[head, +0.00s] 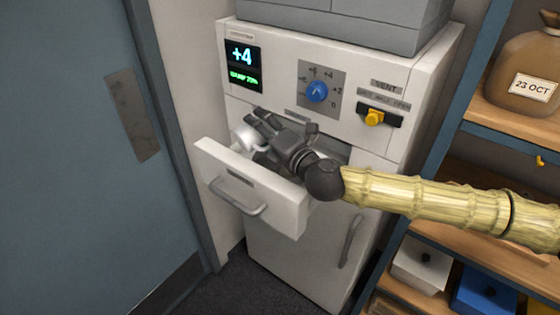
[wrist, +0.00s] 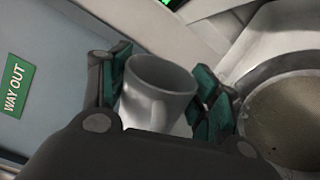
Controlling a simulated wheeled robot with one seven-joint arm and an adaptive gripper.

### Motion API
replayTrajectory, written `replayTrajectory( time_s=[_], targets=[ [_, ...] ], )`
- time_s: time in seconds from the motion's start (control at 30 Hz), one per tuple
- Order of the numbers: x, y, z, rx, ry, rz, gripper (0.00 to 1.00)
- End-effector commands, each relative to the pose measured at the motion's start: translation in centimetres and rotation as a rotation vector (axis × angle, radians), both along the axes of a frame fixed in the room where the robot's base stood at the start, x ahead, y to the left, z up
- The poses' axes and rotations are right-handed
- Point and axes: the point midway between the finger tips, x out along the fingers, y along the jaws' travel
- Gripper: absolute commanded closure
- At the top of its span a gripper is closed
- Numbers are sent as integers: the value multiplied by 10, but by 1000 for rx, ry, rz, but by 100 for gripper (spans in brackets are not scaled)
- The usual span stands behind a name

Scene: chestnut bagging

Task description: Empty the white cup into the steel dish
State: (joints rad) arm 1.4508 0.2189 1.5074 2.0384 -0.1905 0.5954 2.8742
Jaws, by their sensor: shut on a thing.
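My gripper (head: 258,130) reaches over the pulled-out white drawer (head: 250,185) of the cabinet. It is shut on the white cup (wrist: 158,85), with a green-padded finger on each side of it. In the head view the white cup (head: 242,137) shows only in part, left of the fingers. The cup's mouth is visible in the wrist view, but what is inside cannot be made out. The steel dish (wrist: 245,88) is to the right of the cup and apart from it, cut off by the frame edge. Its inside looks grey-brown. My gripper and arm hide the dish in the head view.
The cabinet front has a lit display (head: 242,65), a blue dial (head: 317,92) and a yellow vent slider (head: 375,117) above the drawer. Shelves with a brown sack (head: 525,70) and bins stand at the right. A blue door (head: 75,150) is at the left.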

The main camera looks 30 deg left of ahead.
Motion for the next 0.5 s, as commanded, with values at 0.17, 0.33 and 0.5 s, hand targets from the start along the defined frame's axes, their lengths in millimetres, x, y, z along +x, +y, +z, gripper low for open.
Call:
replayTrajectory(
  time_s=[0.17,0.33,0.5],
  targets=[
    [3,0,-1,7,22,0,65],
    [8,2,0,15,40,-1,65],
    [10,2,0,21,59,-1,66]
  ],
)
